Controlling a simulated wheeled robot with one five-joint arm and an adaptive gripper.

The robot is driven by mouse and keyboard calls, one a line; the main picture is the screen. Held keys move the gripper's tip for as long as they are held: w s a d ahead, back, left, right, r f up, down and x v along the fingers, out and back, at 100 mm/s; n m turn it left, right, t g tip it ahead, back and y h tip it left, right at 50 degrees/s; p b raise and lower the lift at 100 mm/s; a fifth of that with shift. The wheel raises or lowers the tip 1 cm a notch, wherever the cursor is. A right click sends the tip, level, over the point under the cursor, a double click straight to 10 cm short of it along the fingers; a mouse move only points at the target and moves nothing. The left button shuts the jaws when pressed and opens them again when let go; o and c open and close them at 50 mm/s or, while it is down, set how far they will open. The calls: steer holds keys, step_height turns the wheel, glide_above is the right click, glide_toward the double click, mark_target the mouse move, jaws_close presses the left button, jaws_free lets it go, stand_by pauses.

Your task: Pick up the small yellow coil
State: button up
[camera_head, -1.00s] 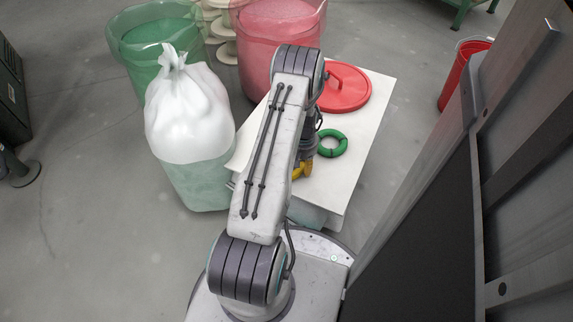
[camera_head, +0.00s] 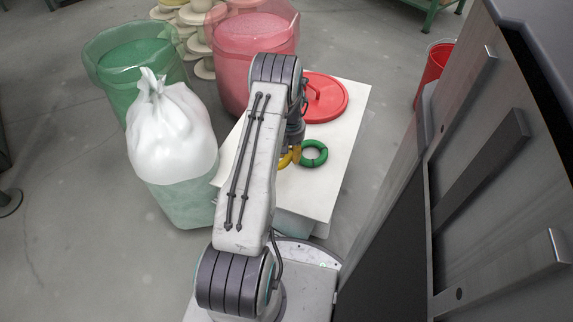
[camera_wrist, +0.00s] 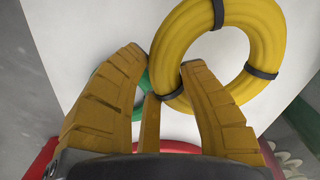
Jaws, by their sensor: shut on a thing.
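The small yellow coil (camera_wrist: 262,35) is a ring with dark bands, large at the upper right of the wrist view. My gripper (camera_wrist: 163,62) is shut on its rim, with the right finger reaching into the ring's hole and the left finger outside. The coil looks raised off the white table. In the head view, the coil (camera_head: 287,158) shows as a small yellow part beside my arm, which hides most of it. My gripper (camera_head: 295,145) is also mostly hidden there.
A green coil (camera_head: 313,153) lies on the white table (camera_head: 318,190) close to the yellow one in the picture. A red lid (camera_head: 325,98) is at the table's back. Green (camera_head: 130,65) and red (camera_head: 255,65) bins and a white bag (camera_head: 172,135) stand around. A grey cabinet (camera_head: 500,150) is at right.

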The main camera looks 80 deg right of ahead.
steer(key=d+r+p, duration=0.1)
steer(key=d+r, duration=0.3)
steer(key=d, duration=0.2)
steer(key=shift+s+d, duration=0.3)
steer(key=shift+s, duration=0.05)
